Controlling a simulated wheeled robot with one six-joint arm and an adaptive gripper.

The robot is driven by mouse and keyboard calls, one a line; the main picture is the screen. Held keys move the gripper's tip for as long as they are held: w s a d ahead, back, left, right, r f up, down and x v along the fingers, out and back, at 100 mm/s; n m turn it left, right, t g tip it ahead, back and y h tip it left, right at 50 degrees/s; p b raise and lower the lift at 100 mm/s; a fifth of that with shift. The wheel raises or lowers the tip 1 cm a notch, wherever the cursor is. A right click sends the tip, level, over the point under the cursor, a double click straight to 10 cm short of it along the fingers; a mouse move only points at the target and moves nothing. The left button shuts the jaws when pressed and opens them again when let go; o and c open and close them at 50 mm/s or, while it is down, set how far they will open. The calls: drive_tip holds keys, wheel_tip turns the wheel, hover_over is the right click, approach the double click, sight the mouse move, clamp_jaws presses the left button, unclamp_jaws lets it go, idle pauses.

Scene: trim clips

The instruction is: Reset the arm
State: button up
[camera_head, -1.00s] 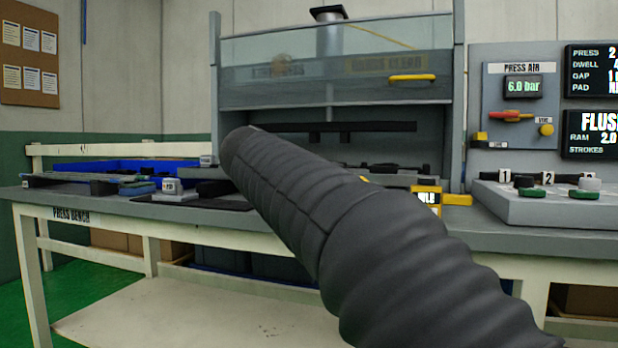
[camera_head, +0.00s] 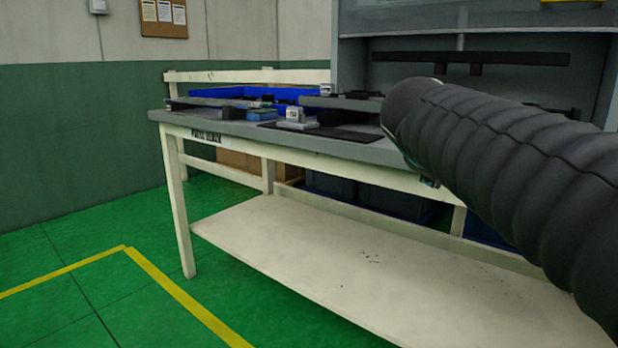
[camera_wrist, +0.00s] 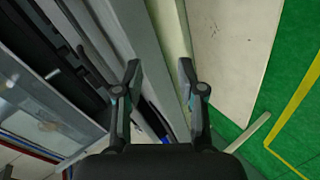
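My gripper (camera_wrist: 159,85) shows in the wrist view with its two dark fingers spread apart and nothing between them. It is above the front edge of the press bench, with the bench edge, the lower shelf and the green floor below. In the head view my dark ribbed arm covers the right side and hides part of the bench. The press bench (camera_head: 330,148) has a grey top and cream legs.
A blue tray (camera_head: 222,92) and small parts lie on the bench's left. A grey press frame (camera_head: 350,70) stands at the back. The lower shelf (camera_head: 290,255) is bare. Green floor with yellow lines (camera_head: 170,285) is open at the left.

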drive_tip(key=s+a+f+m+g+y+p, duration=0.2)
drive_tip(key=s+a+f+m+y, duration=0.1)
drive_tip(key=s+f, duration=0.7)
drive_tip(key=s+a+f+m+g+y+p, duration=0.2)
drive_tip(key=s+a+f+m+y+p, duration=0.1)
drive_tip(key=s+f, duration=0.7)
drive_tip(key=shift+s+a+m+y, duration=0.4)
drive_tip(key=shift+s+a+m, duration=0.3)
drive_tip(key=shift+s+a, duration=0.3)
